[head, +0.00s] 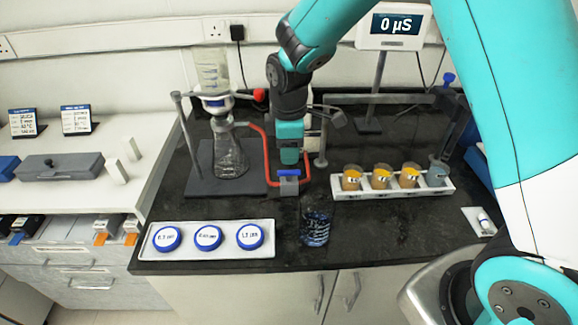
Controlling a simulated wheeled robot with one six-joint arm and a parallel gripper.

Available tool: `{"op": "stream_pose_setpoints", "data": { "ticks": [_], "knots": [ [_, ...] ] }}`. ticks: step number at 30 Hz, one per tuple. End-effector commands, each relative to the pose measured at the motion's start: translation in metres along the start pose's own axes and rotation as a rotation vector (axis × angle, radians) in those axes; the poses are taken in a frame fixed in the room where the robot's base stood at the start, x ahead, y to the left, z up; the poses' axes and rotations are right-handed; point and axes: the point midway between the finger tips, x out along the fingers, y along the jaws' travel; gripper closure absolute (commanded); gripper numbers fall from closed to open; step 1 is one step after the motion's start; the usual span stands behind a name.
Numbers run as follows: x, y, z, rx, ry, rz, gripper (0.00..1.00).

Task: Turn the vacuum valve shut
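The vacuum valve (289,184) looks like a small grey block with a blue bar handle on top, on the black bench in the head view. The blue handle (288,173) appears to lie across the picture, left to right. Red tubing (266,160) loops from the filter flask (230,158) toward the valve. My gripper (289,160) points down just above and behind the handle. Its fingertips look close to the handle, but I cannot tell whether they touch it. The finger gap is not clear from this view.
A white rack (395,191) with several cups stands right of the valve. A white tray (265,253) with three blue-lidded dishes lies at the front left. A dark blue patterned cup (316,228) stands near the front edge. A meter (395,27) reads 0 µS.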

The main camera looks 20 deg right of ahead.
Motion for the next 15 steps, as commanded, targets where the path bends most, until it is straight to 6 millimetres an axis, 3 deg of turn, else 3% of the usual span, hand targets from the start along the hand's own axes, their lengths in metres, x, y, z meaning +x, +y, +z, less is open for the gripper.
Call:
{"op": "stream_pose_setpoints", "data": {
  "ticks": [9,15],
  "knots": [
    [0.046,-0.001,0.0,0.001,-0.001,-0.003,0.62],
    [0.055,-0.001,0.0,0.002,0.001,-0.001,0.62]
  ]
}}
